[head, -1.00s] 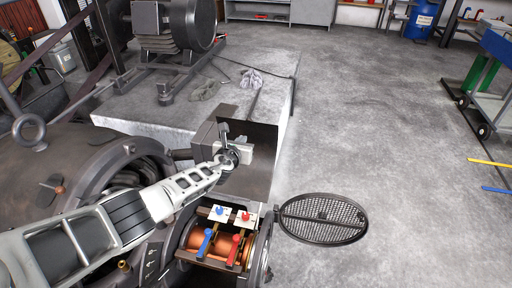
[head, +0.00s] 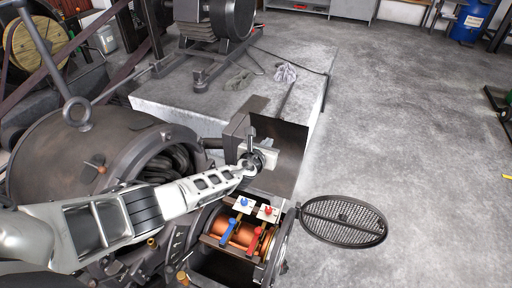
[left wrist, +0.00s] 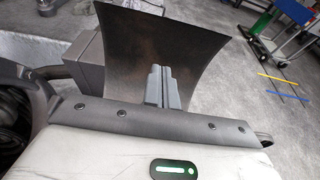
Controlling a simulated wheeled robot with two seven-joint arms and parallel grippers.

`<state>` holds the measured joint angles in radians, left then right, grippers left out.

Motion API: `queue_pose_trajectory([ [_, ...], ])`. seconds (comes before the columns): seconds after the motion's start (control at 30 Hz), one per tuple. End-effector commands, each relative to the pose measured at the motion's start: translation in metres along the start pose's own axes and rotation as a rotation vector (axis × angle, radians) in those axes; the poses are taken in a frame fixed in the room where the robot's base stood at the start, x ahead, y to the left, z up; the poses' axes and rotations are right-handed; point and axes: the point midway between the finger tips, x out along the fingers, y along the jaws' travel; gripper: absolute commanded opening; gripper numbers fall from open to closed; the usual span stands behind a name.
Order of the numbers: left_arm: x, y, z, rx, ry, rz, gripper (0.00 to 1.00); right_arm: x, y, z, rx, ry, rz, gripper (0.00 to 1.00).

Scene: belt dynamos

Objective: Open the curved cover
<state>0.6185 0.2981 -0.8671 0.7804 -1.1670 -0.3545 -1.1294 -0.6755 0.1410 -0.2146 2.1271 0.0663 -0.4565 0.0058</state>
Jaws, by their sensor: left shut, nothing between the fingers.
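The curved cover (head: 287,150) is a dark brown bent plate. It stands raised at the upper edge of the dynamo housing's opening, and the copper drum (head: 238,232) below is exposed. In the left wrist view the cover (left wrist: 150,40) fills the upper middle, behind the fingers. My left gripper (head: 260,158) is in front of the cover's inner face, at its left part in the head view. Its fingers (left wrist: 162,88) are together with nothing between them. Whether they touch the plate I cannot tell. My right gripper is not in view.
Blue and red handles (head: 229,232) sit over the copper drum. A round mesh grille (head: 343,221) stands swung out to the right of the opening. A grey box (head: 236,132) is left of the cover.

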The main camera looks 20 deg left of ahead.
Motion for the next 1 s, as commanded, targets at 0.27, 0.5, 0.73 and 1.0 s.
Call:
queue_pose_trajectory([
  [0.27,-0.070,0.001,0.004,0.000,0.004,-0.001,0.00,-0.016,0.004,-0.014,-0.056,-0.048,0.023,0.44],
  [0.5,-0.104,0.001,0.001,0.000,0.001,0.000,0.00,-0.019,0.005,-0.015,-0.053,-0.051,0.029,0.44],
  [0.73,-0.137,-0.024,-0.027,-0.297,0.081,-0.013,0.00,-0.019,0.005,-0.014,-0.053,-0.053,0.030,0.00],
  [1.0,-0.259,-0.087,-0.085,-1.774,0.389,0.170,0.00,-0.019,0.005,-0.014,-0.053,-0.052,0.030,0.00],
])
